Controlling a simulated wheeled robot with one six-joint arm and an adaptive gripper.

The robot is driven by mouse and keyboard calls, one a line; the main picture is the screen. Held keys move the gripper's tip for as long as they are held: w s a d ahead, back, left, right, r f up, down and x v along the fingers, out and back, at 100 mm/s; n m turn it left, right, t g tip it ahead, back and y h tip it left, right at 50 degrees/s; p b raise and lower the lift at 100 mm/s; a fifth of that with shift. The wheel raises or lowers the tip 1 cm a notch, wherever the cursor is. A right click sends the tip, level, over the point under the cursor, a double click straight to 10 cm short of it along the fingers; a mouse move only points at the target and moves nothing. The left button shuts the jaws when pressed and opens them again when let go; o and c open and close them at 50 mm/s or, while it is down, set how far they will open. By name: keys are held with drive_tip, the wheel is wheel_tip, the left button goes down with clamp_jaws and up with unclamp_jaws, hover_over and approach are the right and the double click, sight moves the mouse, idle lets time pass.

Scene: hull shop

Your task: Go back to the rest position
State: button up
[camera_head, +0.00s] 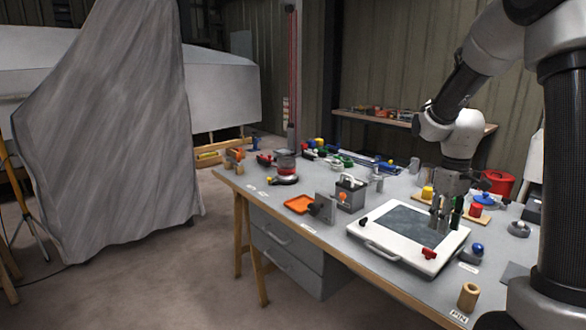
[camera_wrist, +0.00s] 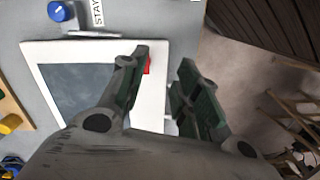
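My gripper (camera_head: 446,218) hangs from the arm, pointing down over the right part of a white board with a dark grey panel (camera_head: 410,222) on the workbench. In the wrist view my gripper (camera_wrist: 165,65) has its two green-padded fingers apart, with nothing held between them. The white board (camera_wrist: 152,108) lies below them. A red piece (camera_head: 429,253) sits at the board's front right corner; it also shows in the wrist view (camera_wrist: 148,66), partly hidden by a finger. How high the fingertips are above the board I cannot tell exactly.
The workbench (camera_head: 336,240) is crowded: a blue knob (camera_head: 477,248), wooden cylinder (camera_head: 468,296), orange tray (camera_head: 299,204), grey box (camera_head: 350,194) and red pot (camera_head: 497,183) stand around the board. A draped grey sheet (camera_head: 110,140) hangs at left. The floor (camera_head: 170,275) before the bench is clear.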

drive_tip(key=s+a+r+m+t, duration=0.2)
drive_tip(key=s+r, duration=0.4)
drive_tip(key=s, duration=0.4)
drive_tip(key=s+a+r+m+t, duration=0.2)
drive_tip(key=s+a+r+t, duration=0.1)
drive_tip(key=s+r, duration=0.4)
drive_tip(key=s, duration=0.3)
drive_tip(key=shift+s+m, duration=0.3)
drive_tip(key=shift+a, duration=0.1)
idle(0.5)
